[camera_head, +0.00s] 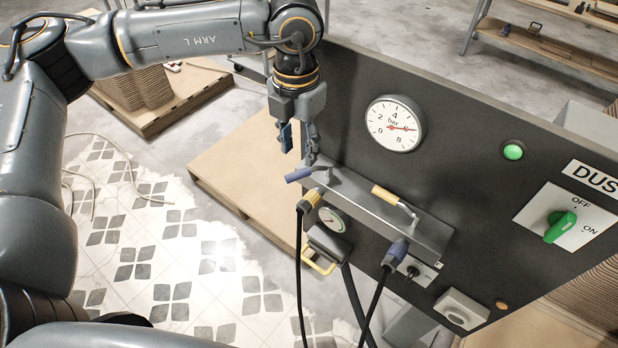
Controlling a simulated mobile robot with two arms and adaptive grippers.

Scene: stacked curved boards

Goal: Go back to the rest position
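My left arm reaches in from the upper left. Its gripper (299,146) points down beside the upper left edge of a dark control panel (465,140). The fingers look spread, with a gap and nothing seen between them. The gripper hangs just above a lever with a blue handle (298,175) and appears apart from it, though the depth is hard to judge. My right gripper is not in view.
The panel carries a round gauge (394,124), a green lamp (513,152), a green rotary switch (560,227) and a yellow-handled lever (385,195). Cables hang from a yellow plug (310,200) and a blue plug (395,253). Pallets with stacked boards (137,88) stand behind. Tiled floor (180,260) is open at left.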

